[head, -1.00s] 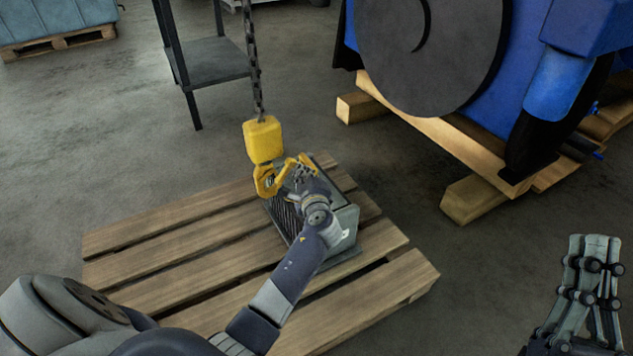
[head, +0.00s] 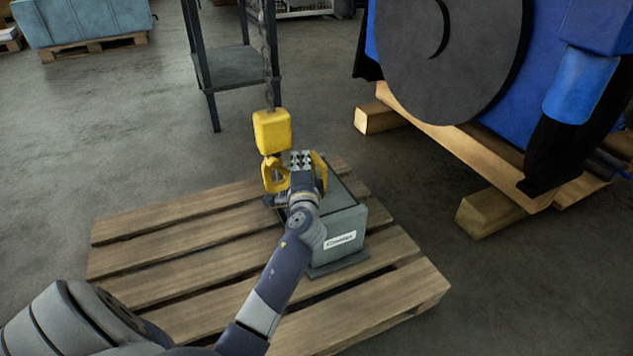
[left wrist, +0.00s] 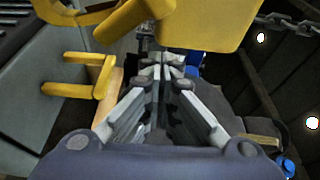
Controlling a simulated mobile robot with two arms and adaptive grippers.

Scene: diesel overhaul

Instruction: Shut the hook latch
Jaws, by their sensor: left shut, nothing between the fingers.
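The yellow hook block (head: 272,132) hangs from a chain, with its yellow hook (head: 270,176) below it at the box. In the left wrist view the block (left wrist: 205,25) and hook (left wrist: 70,18) fill the top edge. I cannot clearly tell the latch from the hook there. My left gripper (head: 301,158) is shut and empty, just right of the hook; its closed fingers show in the left wrist view (left wrist: 160,65). A yellow handle (head: 319,172) on the grey box (head: 345,226) stands right of the gripper. My right gripper is out of view.
The box stands on a wooden pallet (head: 190,240). A large blue engine (head: 500,110) on timber beams (head: 455,150) stands at the right. A dark metal stand (head: 230,66) is behind. Bare floor lies left of the pallet.

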